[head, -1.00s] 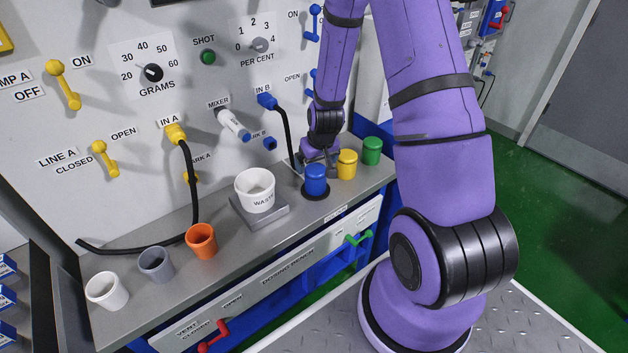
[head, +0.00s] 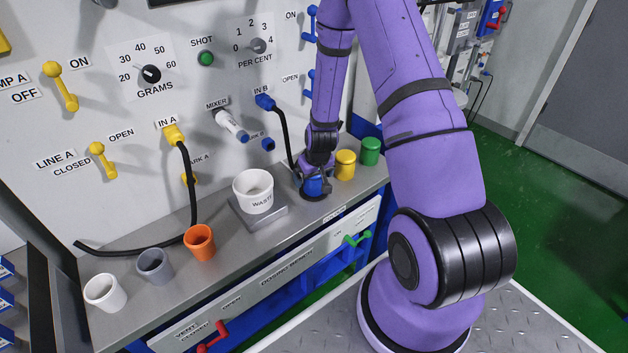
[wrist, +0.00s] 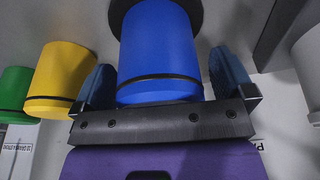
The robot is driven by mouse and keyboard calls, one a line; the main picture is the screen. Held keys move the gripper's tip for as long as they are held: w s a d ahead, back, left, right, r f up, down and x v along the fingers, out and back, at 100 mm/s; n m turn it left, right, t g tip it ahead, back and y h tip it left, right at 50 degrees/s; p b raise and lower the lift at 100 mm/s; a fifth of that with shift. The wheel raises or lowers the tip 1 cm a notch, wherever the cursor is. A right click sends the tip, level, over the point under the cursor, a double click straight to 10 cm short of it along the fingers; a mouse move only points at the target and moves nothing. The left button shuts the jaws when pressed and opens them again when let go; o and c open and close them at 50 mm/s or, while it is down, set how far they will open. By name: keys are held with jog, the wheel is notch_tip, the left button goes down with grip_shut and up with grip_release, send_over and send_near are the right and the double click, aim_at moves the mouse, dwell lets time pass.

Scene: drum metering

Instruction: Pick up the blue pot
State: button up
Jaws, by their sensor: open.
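In the wrist view, the open gripper (wrist: 166,82) has one finger on each side of the pot. A gap shows between the pot and each finger.
A yellow pot (head: 345,165) and a green pot (head: 369,151) stand just right of the blue pot. The white WASTE cup (head: 253,191) stands on a grey plate to its left. Orange (head: 200,243), grey (head: 155,266) and white (head: 104,292) cups stand further left. A black hose hangs behind the gripper.

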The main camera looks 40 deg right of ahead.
jog(key=c, duration=1.1)
jog(key=shift+r, duration=0.15)
